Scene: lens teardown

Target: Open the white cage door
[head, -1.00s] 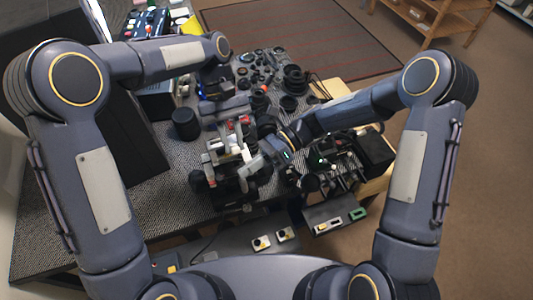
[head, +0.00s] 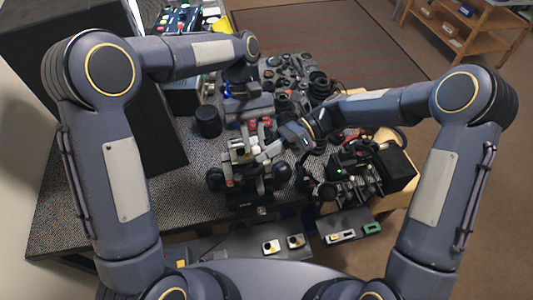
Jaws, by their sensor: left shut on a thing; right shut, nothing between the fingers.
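A black device with white and pale grey parts (head: 241,156) stands near the middle of the front table edge. The white cage door cannot be told apart clearly from these small parts. My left gripper (head: 258,134) reaches down from behind to the device's upper part and is shut on a small part there. Its fingertips are too small to show exactly which part. My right gripper (head: 283,147) comes in from the right, shut and empty, close beside the device's upper right side. Whether it touches the device is unclear.
A black cylinder (head: 207,121) stands left of the device. Several dark lens parts (head: 290,80) crowd the table behind it. A black fixture with rods (head: 350,172) and a black box (head: 397,168) stand to the right. Bare textured table (head: 95,215) lies to the left.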

